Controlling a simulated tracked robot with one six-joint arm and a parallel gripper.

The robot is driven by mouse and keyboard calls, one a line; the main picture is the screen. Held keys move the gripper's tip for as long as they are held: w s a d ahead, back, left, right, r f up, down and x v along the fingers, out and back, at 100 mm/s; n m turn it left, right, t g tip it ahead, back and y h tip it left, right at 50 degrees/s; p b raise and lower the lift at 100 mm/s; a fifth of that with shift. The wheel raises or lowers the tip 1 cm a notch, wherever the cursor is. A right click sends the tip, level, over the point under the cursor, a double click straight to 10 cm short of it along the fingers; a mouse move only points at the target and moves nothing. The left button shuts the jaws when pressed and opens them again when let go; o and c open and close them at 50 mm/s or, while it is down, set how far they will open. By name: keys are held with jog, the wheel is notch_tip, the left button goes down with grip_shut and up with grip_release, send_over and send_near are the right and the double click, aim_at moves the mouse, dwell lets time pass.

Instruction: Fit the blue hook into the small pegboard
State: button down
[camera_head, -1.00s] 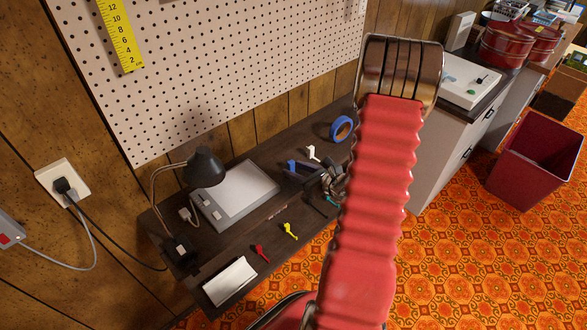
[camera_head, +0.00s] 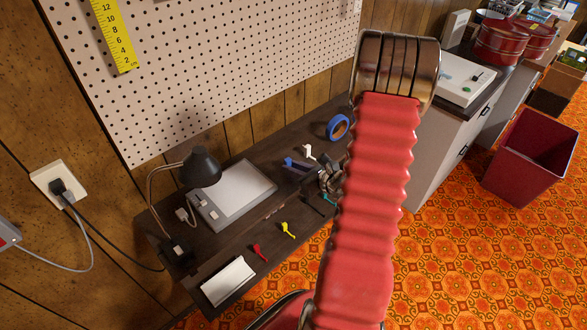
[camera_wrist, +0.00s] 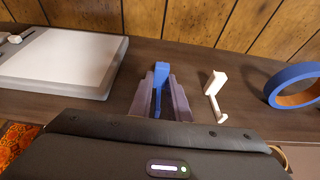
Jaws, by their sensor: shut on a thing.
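The blue hook (camera_wrist: 161,82) stands between the two dark fingers of my gripper (camera_wrist: 160,98) in the wrist view. The fingers are shut on it, close over the dark bench top. In the head view the blue hook (camera_head: 288,161) shows small at the tip of my gripper (camera_head: 297,166), and my red arm hides part of the bench beside it. A large perforated pegboard (camera_head: 215,75) covers the wall. I cannot make out a separate small pegboard with holes.
A white hook (camera_wrist: 215,97) lies close right of my gripper, with blue tape (camera_wrist: 295,86) beyond. A pale grey slab (camera_wrist: 62,62) lies left. Yellow (camera_head: 287,229) and red (camera_head: 259,252) hooks lie near the bench's front edge. A black lamp (camera_head: 202,167) stands at left.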

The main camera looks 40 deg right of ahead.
notch_tip(320, 180, up, 9)
jog(key=shift+r, duration=0.2)
dwell(0.4)
dwell(0.5)
jog(key=w+a+r+n+y, duration=0.1)
jog(key=w+a, duration=0.4)
jog(key=a, duration=0.7)
jog(key=w+a+r+n+y, duration=0.2)
jog(key=w+a, duration=0.3)
jog(key=a, duration=0.7)
jog(key=shift+w+a+r+g+y, duration=0.2)
jog(key=shift+r+g+y, duration=0.2)
jog(key=shift+r, duration=0.15)
jog(key=shift+d, duration=0.15)
